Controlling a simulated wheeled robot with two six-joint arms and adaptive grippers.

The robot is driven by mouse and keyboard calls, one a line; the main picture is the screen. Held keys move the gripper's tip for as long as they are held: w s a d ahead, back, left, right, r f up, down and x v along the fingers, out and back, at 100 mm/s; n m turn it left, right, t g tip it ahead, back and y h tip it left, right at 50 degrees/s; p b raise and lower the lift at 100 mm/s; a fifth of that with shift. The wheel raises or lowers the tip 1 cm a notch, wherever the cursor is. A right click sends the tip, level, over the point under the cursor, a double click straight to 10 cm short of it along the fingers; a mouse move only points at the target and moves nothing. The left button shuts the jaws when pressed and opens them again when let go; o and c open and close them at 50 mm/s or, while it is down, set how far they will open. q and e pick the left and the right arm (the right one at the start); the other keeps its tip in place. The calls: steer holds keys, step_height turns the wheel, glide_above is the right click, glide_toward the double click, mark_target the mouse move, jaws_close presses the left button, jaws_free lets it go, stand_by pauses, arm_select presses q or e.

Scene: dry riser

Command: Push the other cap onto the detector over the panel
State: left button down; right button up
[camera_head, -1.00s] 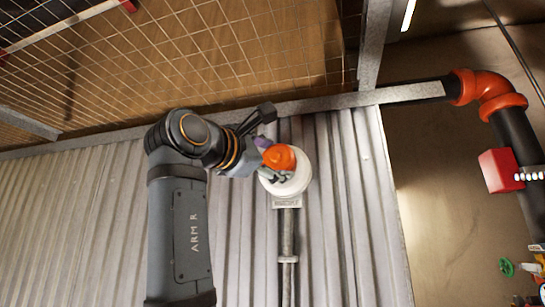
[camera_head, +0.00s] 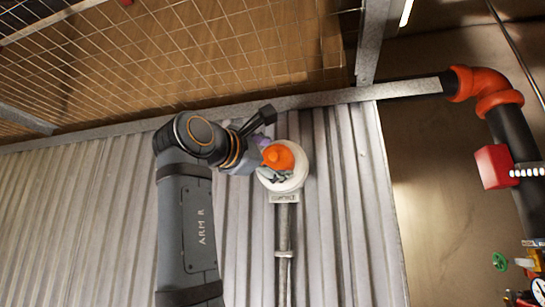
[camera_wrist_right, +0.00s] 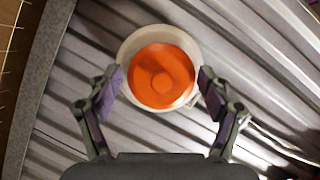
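The orange cap (camera_head: 279,157) sits at the white round detector (camera_head: 290,184) on the corrugated metal wall in the head view. In the right wrist view the cap (camera_wrist_right: 161,77) is face-on, with the detector's pale rim (camera_wrist_right: 128,48) showing all around it. My right gripper (camera_wrist_right: 160,90) is open, with a purple-padded finger on each side of the cap and visible gaps between fingers and cap. In the head view the right gripper (camera_head: 268,164) is up against the detector and partly covers its left side. Whether the cap is fully seated is hidden. My left gripper is not in view.
A label plate (camera_head: 284,198) and a vertical conduit (camera_head: 284,240) run below the detector. A metal beam (camera_head: 330,98) and wire mesh (camera_head: 240,45) lie above. At right are a black pipe with orange couplings (camera_head: 480,85) and a red box (camera_head: 493,166).

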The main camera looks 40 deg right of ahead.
steer(key=shift+o, duration=1.1)
steer(key=shift+a, duration=0.1)
steer(key=v, duration=0.7)
steer(key=shift+s+a, duration=0.1)
steer(key=shift+a, duration=0.2)
